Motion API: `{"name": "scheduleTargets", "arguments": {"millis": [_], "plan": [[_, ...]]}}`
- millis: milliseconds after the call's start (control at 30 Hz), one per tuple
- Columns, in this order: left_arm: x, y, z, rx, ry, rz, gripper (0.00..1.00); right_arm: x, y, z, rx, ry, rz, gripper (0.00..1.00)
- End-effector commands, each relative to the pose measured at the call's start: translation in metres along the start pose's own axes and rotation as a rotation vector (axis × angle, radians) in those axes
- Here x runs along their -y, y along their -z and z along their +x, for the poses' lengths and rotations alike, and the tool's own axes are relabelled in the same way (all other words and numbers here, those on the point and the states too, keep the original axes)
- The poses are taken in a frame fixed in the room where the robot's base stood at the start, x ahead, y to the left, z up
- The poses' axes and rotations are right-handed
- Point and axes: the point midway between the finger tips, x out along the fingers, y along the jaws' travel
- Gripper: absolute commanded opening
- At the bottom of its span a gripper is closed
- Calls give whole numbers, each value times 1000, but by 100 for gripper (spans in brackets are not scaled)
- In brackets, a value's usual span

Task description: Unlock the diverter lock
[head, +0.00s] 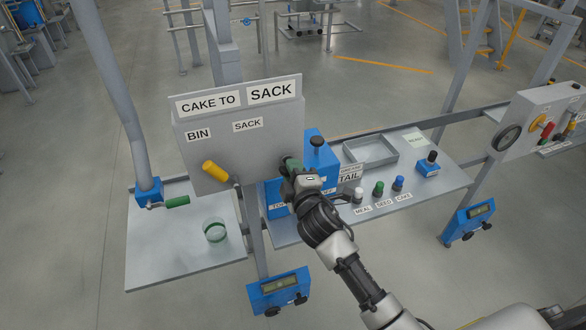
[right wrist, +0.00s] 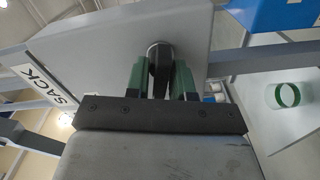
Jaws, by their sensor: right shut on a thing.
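The grey diverter box (head: 240,125) stands at the centre left in the head view, with "CAKE TO SACK", "BIN" and "SACK" labels. Its yellow lever (head: 216,172) slants out of the front face, near the "BIN" label. My right gripper (head: 289,165) is at the box's right edge. In the right wrist view, its green fingers (right wrist: 160,75) are shut on a dark round knob (right wrist: 159,58) beside the grey housing (right wrist: 110,45). This knob seems to be the diverter lock; in the head view the gripper hides it. My left gripper is not in view.
A blue box (head: 317,155) with a black knob stands just right of my gripper. A shelf (head: 440,183) holds a grey tray (head: 370,149) and several small coloured knobs. A green glass (head: 215,231) stands on the left plate (head: 165,262), near a green-handled spout (head: 150,195).

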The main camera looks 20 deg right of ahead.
Motion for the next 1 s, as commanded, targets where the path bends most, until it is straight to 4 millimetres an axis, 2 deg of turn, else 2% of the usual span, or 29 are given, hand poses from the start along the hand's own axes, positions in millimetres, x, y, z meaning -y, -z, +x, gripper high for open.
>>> {"name": "scheduleTargets", "arguments": {"millis": [400, 1000], "plan": [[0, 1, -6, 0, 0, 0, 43, 0, 0, 0, -1, 1, -232, 0], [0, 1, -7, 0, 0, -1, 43, 1, 0, 0, 0, 1, -279, 0]]}}
